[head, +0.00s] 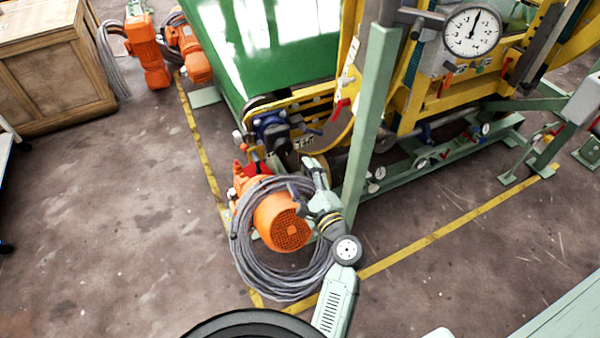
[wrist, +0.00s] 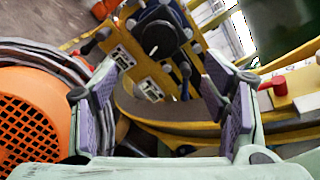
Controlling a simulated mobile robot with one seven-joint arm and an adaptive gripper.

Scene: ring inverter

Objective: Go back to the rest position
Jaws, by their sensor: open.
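My gripper (wrist: 172,105) is open in the wrist view, with its two purple-padded fingers apart and nothing between them. In the head view my gripper (head: 308,180) is small and partly hidden by my own wrist. It is close to the yellow machine (head: 300,100), just behind and right of an orange motor (head: 283,222). Beyond the fingers in the wrist view are a dark blue part with black knobs (wrist: 158,32) and a yellow plate with white labels. I cannot tell whether the gripper touches anything.
A coil of grey cable (head: 265,285) surrounds the orange motor, close beside my arm. A green post (head: 368,130) stands right of the gripper. A dial gauge (head: 472,31) is at upper right. A wooden crate (head: 55,75) is far left. The floor at left is clear.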

